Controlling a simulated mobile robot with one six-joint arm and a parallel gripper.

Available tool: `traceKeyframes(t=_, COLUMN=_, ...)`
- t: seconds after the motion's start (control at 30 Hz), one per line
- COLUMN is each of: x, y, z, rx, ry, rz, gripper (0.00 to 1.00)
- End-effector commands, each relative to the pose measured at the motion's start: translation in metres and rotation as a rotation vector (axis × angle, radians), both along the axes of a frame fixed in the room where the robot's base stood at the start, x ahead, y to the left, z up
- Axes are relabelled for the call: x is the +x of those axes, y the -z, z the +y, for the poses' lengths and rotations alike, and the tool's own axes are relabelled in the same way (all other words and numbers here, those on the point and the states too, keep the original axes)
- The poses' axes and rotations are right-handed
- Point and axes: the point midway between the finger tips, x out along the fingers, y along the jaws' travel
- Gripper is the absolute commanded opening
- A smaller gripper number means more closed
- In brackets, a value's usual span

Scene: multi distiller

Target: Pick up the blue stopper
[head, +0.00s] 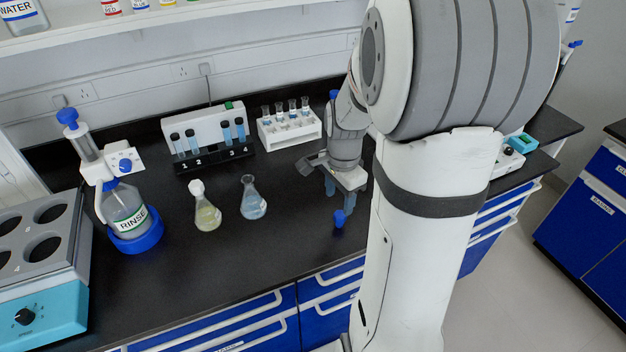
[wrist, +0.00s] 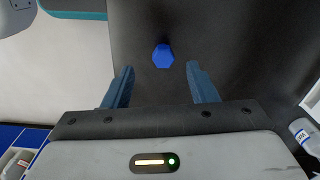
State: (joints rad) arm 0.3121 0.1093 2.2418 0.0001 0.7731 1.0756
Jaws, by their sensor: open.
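The blue stopper (head: 339,218) stands on the black bench top, near its front edge. In the wrist view the stopper (wrist: 163,56) lies just beyond the fingertips, between their lines. My gripper (head: 338,188) is above and slightly behind the stopper in the head view, with its fingers pointing down. In the wrist view my gripper (wrist: 160,78) is open, with two blue fingers apart and nothing between them. My arm hides part of the bench to the right of the stopper in the head view.
A flask with blue liquid (head: 253,199) and a stoppered flask with yellowish liquid (head: 207,212) stand left of the gripper. A white rack of vials (head: 290,137) is behind. A rinse bottle (head: 127,208) stands further left. The bench around the stopper is clear.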

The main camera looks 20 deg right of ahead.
Motion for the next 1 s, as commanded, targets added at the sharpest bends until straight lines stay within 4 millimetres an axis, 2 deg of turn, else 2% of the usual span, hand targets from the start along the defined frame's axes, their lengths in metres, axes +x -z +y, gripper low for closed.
traceKeyframes(t=0.2, x=0.006, y=0.023, z=-0.011, rx=0.007, ry=0.115, rz=0.02, gripper=0.52)
traceKeyframes(t=0.47, x=0.006, y=0.051, z=-0.01, rx=0.007, ry=0.112, rz=0.021, gripper=0.52)
traceKeyframes(t=0.7, x=0.008, y=0.084, z=-0.011, rx=0.007, ry=0.11, rz=0.02, gripper=0.52)
traceKeyframes(t=1.0, x=0.008, y=0.091, z=-0.01, rx=0.006, ry=0.109, rz=0.015, gripper=0.52)
